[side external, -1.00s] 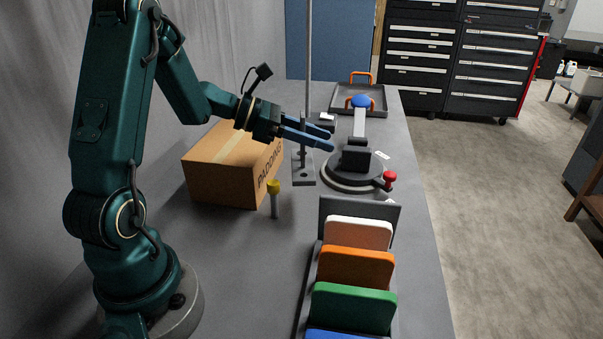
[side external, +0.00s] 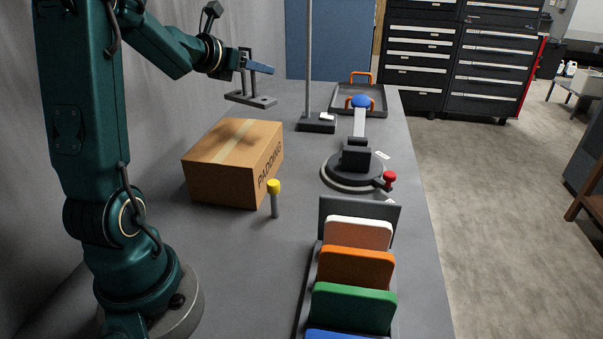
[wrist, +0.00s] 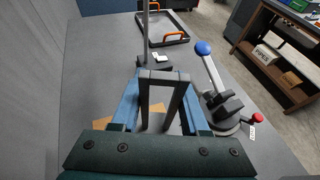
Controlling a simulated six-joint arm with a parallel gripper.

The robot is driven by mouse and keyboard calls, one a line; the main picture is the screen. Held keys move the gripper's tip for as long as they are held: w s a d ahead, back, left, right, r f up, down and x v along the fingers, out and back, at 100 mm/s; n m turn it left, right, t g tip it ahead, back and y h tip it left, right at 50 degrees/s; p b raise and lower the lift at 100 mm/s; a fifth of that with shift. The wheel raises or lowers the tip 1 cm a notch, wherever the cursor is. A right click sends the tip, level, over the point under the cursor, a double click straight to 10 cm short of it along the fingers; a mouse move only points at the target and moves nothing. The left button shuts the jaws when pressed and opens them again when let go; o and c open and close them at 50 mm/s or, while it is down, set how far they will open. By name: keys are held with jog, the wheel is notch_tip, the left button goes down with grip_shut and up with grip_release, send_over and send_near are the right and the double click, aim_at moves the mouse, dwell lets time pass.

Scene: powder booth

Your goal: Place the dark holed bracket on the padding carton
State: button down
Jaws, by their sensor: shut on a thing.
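The dark holed bracket (side external: 250,98) has a flat base plate with an upright part. It hangs in the air above and toward the far side of the carton in the side view. My gripper (side external: 258,67) is shut on its upright. In the wrist view the bracket (wrist: 163,76) stands between my fingers. The padding carton (side external: 228,178) is a closed brown box with a tape strip and "PADDING" on its side. Its top is bare. In the wrist view only small brown patches of it show beneath my gripper.
A thin post on a dark base (side external: 316,125) stands right of the bracket. A clamp-like device with a blue knob (side external: 360,102) is beyond the carton's right. A yellow-capped peg (side external: 274,187) stands near the carton. A rack of coloured panels (side external: 355,268) is in front. A tray (side external: 345,96) lies at the back.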

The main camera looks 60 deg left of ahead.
aim_at(243, 99)
jog(key=shift+f, duration=3.8)
jog(key=shift+f, duration=0.2)
jog(key=shift+c, duration=2)
grip_release()
jog(key=shift+r, duration=0.1)
jog(key=shift+s+r, duration=0.1)
jog(key=shift+r, duration=0.05)
jog(key=shift+v, duration=3.65)
